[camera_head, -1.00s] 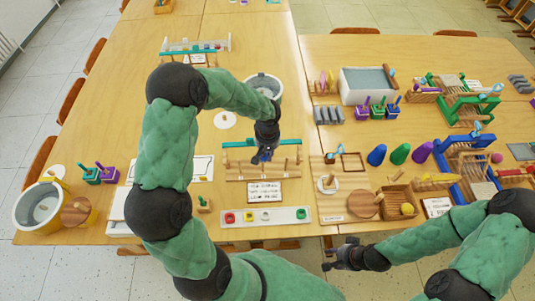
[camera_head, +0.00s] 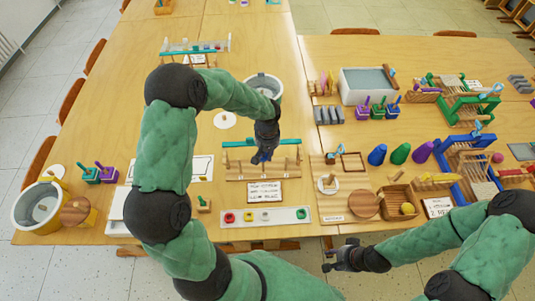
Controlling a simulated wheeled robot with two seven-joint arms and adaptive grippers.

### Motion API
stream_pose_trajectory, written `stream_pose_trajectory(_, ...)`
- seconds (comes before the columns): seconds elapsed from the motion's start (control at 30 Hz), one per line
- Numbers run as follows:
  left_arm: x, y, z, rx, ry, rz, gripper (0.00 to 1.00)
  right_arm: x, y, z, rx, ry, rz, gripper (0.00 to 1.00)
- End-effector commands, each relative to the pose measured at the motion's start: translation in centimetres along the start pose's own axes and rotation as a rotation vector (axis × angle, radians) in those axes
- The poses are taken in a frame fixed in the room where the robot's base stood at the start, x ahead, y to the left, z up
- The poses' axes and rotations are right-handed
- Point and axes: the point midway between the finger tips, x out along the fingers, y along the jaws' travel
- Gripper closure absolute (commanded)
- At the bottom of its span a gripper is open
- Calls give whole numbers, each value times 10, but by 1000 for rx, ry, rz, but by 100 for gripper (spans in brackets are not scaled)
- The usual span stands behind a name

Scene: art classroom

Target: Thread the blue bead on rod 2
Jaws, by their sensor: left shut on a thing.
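My left gripper (camera_head: 263,157) points down at the wooden rod rack (camera_head: 237,172) with the teal bar (camera_head: 236,144). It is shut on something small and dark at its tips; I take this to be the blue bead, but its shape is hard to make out. The gripper is just in front of the rack's upper part, and I cannot tell whether the bead touches a rod.
A printed card (camera_head: 264,192) lies between rack and tray. A wooden disc (camera_head: 364,204) and a basket (camera_head: 396,199) are to the right. A white bucket (camera_head: 264,86) stands behind.

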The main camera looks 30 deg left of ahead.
Motion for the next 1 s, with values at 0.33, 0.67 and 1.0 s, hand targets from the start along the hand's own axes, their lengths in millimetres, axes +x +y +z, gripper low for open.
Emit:
stream_pose_trajectory(0.33, 19, -2, 10, 2, -25, -6, 100, 6, 2, 0, 0, 0, 0, 60)
stream_pose_trajectory(0.67, 25, -2, 11, 2, -26, -7, 100, 12, 4, 0, 0, 0, 0, 60)
stream_pose_trajectory(1.0, 29, -2, 10, 2, -25, -7, 100, 16, 6, -1, 0, 0, 0, 60)
